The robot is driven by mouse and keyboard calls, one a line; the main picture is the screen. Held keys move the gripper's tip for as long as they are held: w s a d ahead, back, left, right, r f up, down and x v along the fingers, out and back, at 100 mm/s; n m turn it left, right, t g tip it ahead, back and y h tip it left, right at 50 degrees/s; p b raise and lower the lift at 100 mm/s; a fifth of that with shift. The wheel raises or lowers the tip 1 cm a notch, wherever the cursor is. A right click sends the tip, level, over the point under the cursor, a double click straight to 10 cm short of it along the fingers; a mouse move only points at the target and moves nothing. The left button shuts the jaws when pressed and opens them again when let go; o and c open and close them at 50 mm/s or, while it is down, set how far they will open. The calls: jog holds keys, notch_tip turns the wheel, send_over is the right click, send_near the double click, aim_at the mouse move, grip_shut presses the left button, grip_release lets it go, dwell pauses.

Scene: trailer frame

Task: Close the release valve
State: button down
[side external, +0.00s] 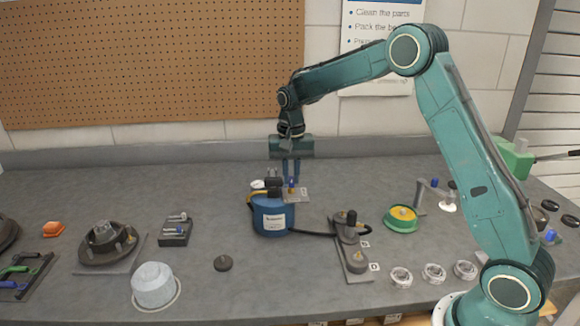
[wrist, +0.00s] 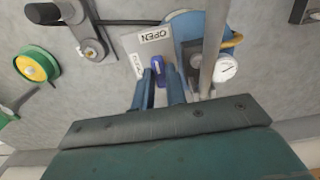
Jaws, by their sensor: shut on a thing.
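The release valve's blue handle (side external: 291,183) stands over a small grey plate (side external: 299,196) beside the top of a blue tank (side external: 270,218). In the wrist view the handle (wrist: 157,66) shows between my two blue fingers, and the plate (wrist: 138,42) carries an OPEN label and a second, partly readable label. My gripper (side external: 291,178) points down and is shut on the handle; it also shows in the wrist view (wrist: 159,78). The fingers hide part of the handle, so its exact angle is hard to tell.
A round gauge (wrist: 226,68) and a grey post (wrist: 213,45) stand close beside my fingers. A black hose runs from the tank to a grey fitting (side external: 348,232) at right. A yellow-and-green round part (side external: 401,218) lies further right.

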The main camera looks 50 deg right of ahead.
jog(key=shift+n, duration=0.5)
jog(key=n, duration=0.3)
jog(key=shift+n, duration=0.3)
jog(key=n, duration=1.3)
jog(key=shift+r, duration=0.1)
jog(key=shift+w, duration=0.1)
jog(key=c, duration=1.4)
grip_release()
jog(key=shift+c, duration=0.2)
